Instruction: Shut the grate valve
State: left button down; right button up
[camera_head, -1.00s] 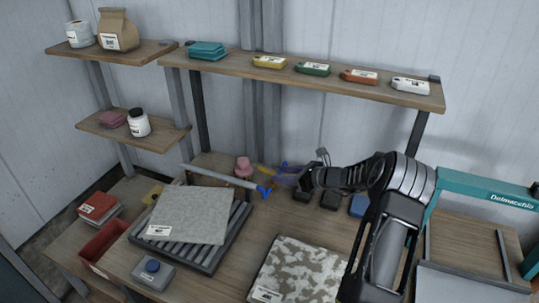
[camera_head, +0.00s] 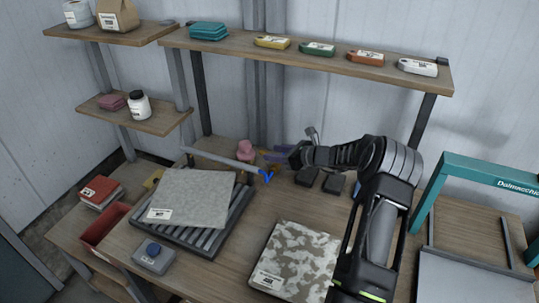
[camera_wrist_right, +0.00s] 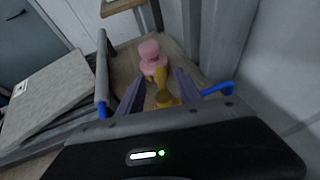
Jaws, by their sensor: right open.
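A yellow fitting (camera_wrist_right: 164,98) sits between the fingers of my right gripper (camera_wrist_right: 160,92) in the right wrist view. It looks like the grate valve, though I cannot be sure. My right gripper is open around it, with one purple finger on each side; I cannot tell whether they touch it. In the head view my right gripper (camera_head: 277,160) is at the back of the bench, its tips partly hidden. A blue piece (camera_head: 267,175) stands just in front of it, at the end of a grey pipe (camera_head: 215,158). My left gripper is out of view.
A pink knobbed object (camera_head: 246,150) stands left of the gripper. A grey slab (camera_head: 190,197) lies on a slatted grate (camera_head: 218,240). A mottled board (camera_head: 297,258) and dark blocks (camera_head: 334,185) are on the bench. A shelf (camera_head: 350,67) runs above the back.

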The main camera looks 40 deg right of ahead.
jog(key=shift+x, duration=1.4)
jog(key=shift+c, duration=0.5)
grip_shut()
